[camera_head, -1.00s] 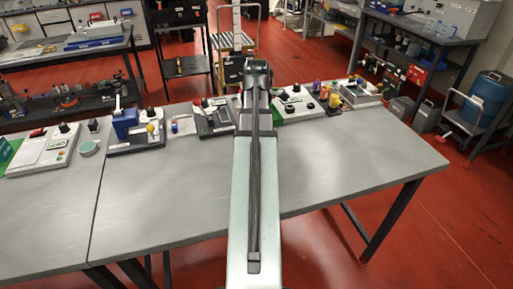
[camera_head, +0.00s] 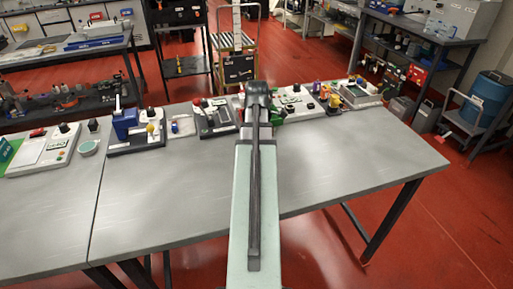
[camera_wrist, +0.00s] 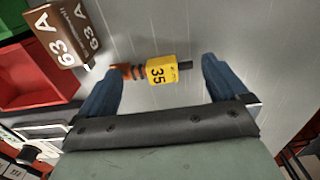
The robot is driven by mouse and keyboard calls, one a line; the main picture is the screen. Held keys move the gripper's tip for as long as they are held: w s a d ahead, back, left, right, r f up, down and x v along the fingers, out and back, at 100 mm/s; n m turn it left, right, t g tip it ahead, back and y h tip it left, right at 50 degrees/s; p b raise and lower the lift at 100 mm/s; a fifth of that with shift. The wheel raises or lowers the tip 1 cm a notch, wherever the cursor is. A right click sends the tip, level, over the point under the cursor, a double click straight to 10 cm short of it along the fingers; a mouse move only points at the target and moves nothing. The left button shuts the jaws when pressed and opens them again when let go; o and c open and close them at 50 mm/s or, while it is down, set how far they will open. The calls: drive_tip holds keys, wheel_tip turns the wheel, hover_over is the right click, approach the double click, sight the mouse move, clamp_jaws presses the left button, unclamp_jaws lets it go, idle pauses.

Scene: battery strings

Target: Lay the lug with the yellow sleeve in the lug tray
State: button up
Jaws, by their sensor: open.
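The lug with the yellow sleeve (camera_wrist: 160,72) lies on the grey surface in the wrist view. Its sleeve reads 35, an orange-copper part points left and a dark end points right. My gripper (camera_wrist: 162,66) is open, its two blue fingers on either side of the lug along its length. The left finger is close to the copper end; I cannot tell whether it touches. In the head view my arm hides the gripper and the lug. I cannot tell for sure which container is the lug tray.
A brown block marked 63 A (camera_wrist: 62,38) is at the upper left of the wrist view, beside a red bin (camera_wrist: 35,84). In the head view several devices line the table's back edge, with a grey tray (camera_head: 360,97) at the right. The table's front (camera_head: 340,165) is clear.

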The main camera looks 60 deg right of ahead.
drive_tip(key=c, duration=1.1)
drive_tip(key=shift+r, duration=0.1)
